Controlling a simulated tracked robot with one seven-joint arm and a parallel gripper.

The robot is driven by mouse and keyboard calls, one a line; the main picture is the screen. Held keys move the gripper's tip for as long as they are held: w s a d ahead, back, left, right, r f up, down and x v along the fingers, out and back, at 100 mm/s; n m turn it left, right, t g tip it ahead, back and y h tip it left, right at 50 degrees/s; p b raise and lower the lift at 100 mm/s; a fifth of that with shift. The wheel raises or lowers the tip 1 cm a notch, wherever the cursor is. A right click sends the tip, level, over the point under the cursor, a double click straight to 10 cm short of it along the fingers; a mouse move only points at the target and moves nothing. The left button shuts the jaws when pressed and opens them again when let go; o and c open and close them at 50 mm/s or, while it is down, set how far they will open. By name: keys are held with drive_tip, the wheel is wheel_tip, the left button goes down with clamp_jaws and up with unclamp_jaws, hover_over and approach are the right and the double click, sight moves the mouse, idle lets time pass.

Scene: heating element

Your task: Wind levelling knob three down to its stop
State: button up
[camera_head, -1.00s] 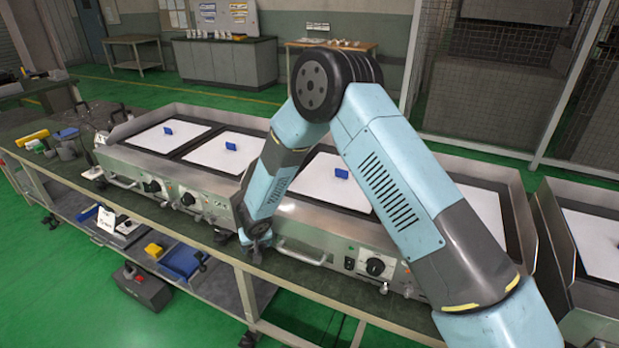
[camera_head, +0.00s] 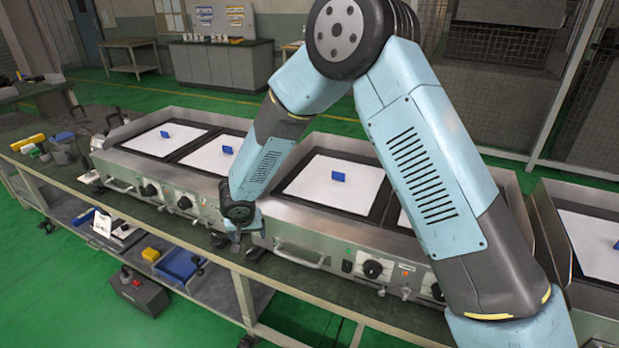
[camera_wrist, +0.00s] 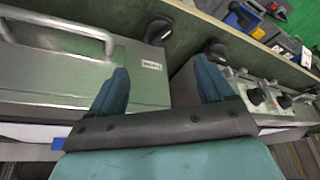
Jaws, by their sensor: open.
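Dark round levelling feet or knobs stand under the front edge of the steel heating units; I cannot tell which is knob three. In the head view one dark knob (camera_head: 219,240) is just left of my gripper (camera_head: 237,246) and another (camera_head: 256,254) is just right of it. In the wrist view a dark knob (camera_wrist: 158,30) lies beyond the gap between my fingers, and a second knob (camera_wrist: 215,48) lies beyond the right finger. My gripper (camera_wrist: 162,85) is open, with nothing visible between its teal fingers. It is apart from both knobs in the wrist view.
A steel front panel with a bar handle (camera_head: 299,256) is right of my gripper. Control dials (camera_head: 373,269) stick out of the panels. White plates with blue tabs (camera_head: 338,176) lie on top. A narrow green bench strip (camera_wrist: 188,42) runs in front. A lower shelf holds tools.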

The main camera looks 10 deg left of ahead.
drive_tip(key=w+d+r+h, duration=0.1)
drive_tip(key=w+d+r, duration=0.1)
drive_tip(key=d+r, duration=0.6)
drive_tip(key=w+d+r+m+t, duration=0.1)
drive_tip(key=w+d+r, duration=0.2)
drive_tip(key=d+r, duration=0.6)
drive_tip(key=shift+w+d+r+h, duration=0.25)
drive_tip(key=shift+w+h, duration=0.05)
drive_tip(key=shift+h, duration=0.1)
